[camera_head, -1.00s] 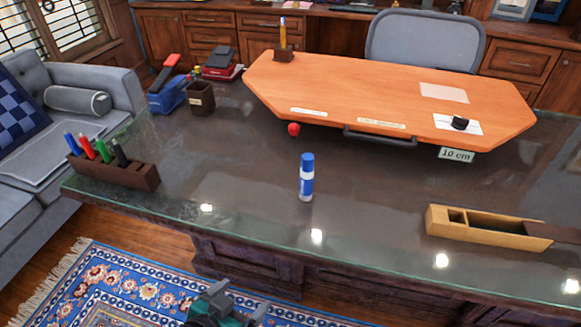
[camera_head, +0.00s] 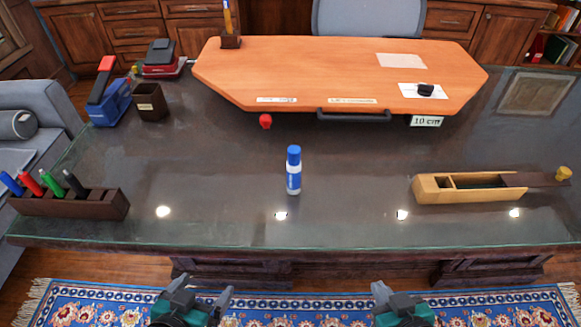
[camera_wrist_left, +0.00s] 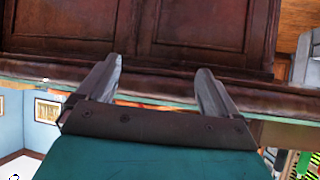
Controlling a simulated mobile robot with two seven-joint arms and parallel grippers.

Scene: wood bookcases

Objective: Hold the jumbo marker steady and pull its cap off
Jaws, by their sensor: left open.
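The jumbo marker (camera_head: 293,172) stands upright on the dark glass-topped desk (camera_head: 230,180), with a blue cap on top and a white and blue body. My left gripper (camera_head: 202,291) is low in the head view, in front of the desk's near edge and well short of the marker. It is open and empty; the left wrist view shows its two fingers (camera_wrist_left: 160,88) apart against the dark wood desk front. My right gripper (camera_head: 400,297) is at the bottom, right of the marker and away from it. Its finger gap is not clear.
A pen holder (camera_head: 75,203) with several markers stands at left. A wooden box (camera_head: 470,188) with a sliding lid lies at right. An orange board (camera_head: 340,70) covers the back. Desk around the marker is clear.

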